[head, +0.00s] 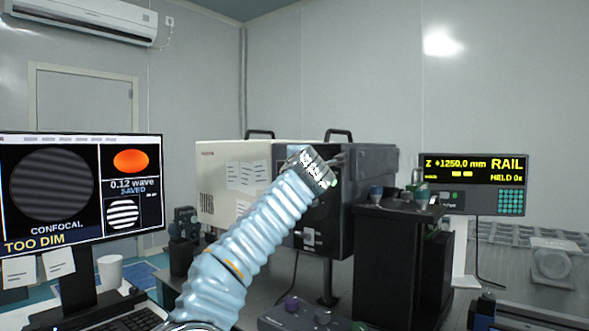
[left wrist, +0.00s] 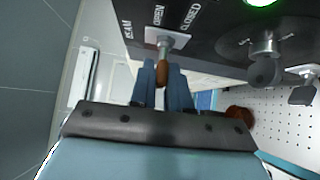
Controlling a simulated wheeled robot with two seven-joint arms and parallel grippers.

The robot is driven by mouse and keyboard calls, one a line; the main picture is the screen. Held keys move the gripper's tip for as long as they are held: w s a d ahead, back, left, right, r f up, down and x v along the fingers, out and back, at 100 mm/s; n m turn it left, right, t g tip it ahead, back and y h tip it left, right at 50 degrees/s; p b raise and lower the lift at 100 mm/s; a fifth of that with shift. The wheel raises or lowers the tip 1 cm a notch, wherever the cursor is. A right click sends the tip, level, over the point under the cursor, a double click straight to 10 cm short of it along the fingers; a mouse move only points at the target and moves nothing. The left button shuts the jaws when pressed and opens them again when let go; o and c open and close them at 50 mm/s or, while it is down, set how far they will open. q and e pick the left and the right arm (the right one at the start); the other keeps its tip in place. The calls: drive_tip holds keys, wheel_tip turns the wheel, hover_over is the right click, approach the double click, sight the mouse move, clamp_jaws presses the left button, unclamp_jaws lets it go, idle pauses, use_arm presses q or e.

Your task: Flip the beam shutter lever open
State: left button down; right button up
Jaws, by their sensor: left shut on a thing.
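The beam shutter lever (left wrist: 163,68) has a metal stem and an orange-brown grip. It stands out from a small plate on a dark panel (left wrist: 215,25) printed BEAM, OPEN and CLOSED. My left gripper (left wrist: 162,80) is shut on the lever, with one blue finger on each side of its grip. The OPEN and CLOSED words sit just beyond the lever's plate; I cannot tell which way the lever is set. In the head view my left gripper (head: 322,166) is at the front of the dark instrument box (head: 338,225), and my arm hides the lever. My right gripper is not in view.
A green lamp (left wrist: 258,3) and a round metal knob (left wrist: 264,68) sit beside the lever on the panel. A monitor (head: 80,185) at left reads TOO DIM. A dark stand (head: 385,255) is close on the right; a RAIL display (head: 473,183) stands beyond it.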

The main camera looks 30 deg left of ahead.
use_arm(q)
drive_tip(key=shift+r+m+g, duration=0.15)
drive_tip(key=shift+m+g, duration=0.15)
idle(0.5)
drive_tip(key=c, duration=1.2)
unclamp_jaws()
drive_tip(key=shift+s+d, duration=0.25)
drive_tip(key=shift+d, duration=0.05)
drive_tip(key=shift+r+b+v, duration=0.15)
drive_tip(key=shift+b+v, duration=0.8)
drive_tip(key=shift+v, duration=2.3)
drive_tip(key=shift+r+b+v, duration=0.2)
drive_tip(key=shift+b+v, duration=0.7)
drive_tip(key=shift+v, duration=2.35)
